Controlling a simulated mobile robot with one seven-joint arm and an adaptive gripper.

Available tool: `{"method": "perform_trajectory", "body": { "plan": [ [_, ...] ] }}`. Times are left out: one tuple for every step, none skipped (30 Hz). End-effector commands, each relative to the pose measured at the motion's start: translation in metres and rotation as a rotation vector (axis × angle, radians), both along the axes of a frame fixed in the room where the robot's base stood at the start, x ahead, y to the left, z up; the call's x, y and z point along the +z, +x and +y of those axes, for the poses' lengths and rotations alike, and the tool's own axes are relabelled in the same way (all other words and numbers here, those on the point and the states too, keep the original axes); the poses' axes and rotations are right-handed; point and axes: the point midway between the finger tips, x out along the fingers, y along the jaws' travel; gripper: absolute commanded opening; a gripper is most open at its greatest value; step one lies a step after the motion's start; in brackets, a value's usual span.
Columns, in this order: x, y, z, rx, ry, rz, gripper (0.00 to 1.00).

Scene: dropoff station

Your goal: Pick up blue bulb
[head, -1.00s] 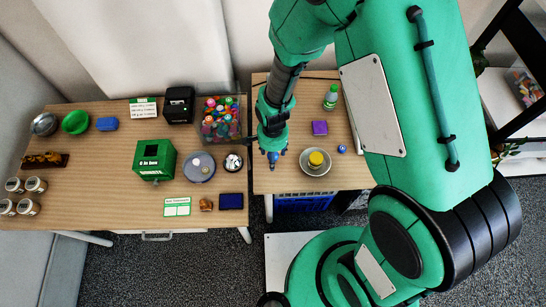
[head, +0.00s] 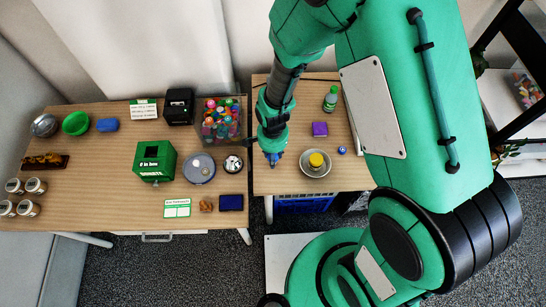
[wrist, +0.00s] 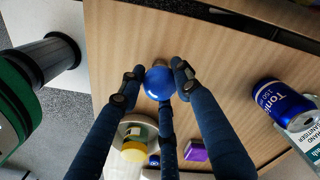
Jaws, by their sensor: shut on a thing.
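The blue bulb (wrist: 158,84) is a glossy round blue ball shape in the middle of the wrist view. My gripper (wrist: 157,82) has its dark blue fingers closed around it, with fingers on its left, right and near side. In the head view my gripper (head: 273,159) points down over the left part of the right table (head: 300,103). There the bulb cannot be told apart from the fingers. I cannot tell whether the bulb touches the tabletop.
A metal dish (head: 316,171) with a yellow-topped item (head: 316,159) stands just right of my gripper. The left table (head: 100,180) holds several containers.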

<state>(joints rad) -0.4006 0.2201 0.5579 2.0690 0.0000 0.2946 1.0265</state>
Motion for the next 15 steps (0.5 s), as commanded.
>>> {"method": "perform_trajectory", "body": {
  "plan": [
    [0.000,0.000,0.000,0.000,0.000,0.000,0.16],
    [0.001,0.000,0.000,0.000,0.000,0.000,0.16],
    [0.002,0.000,0.000,0.000,0.000,0.000,0.16],
    [0.003,0.000,0.000,0.000,0.001,-0.001,0.16],
    [0.004,0.000,0.000,0.000,0.001,-0.001,0.16],
    [0.006,0.000,0.000,0.000,0.000,-0.001,0.16],
    [0.008,0.001,0.000,0.000,0.001,-0.002,0.16],
    [0.011,0.001,0.000,0.000,0.001,-0.002,0.16],
    [0.014,0.001,0.000,0.000,0.001,-0.003,0.16],
    [0.018,0.001,0.000,0.000,0.001,-0.003,0.16],
    [0.021,0.001,0.000,0.000,0.001,-0.003,0.16],
    [0.026,0.001,0.000,0.000,0.001,-0.002,0.16],
    [0.031,0.001,0.000,0.000,0.001,-0.002,0.16],
    [0.035,0.001,0.000,0.000,0.001,-0.003,0.16],
    [0.041,0.000,0.000,0.000,0.001,-0.003,0.16]
  ]
}}
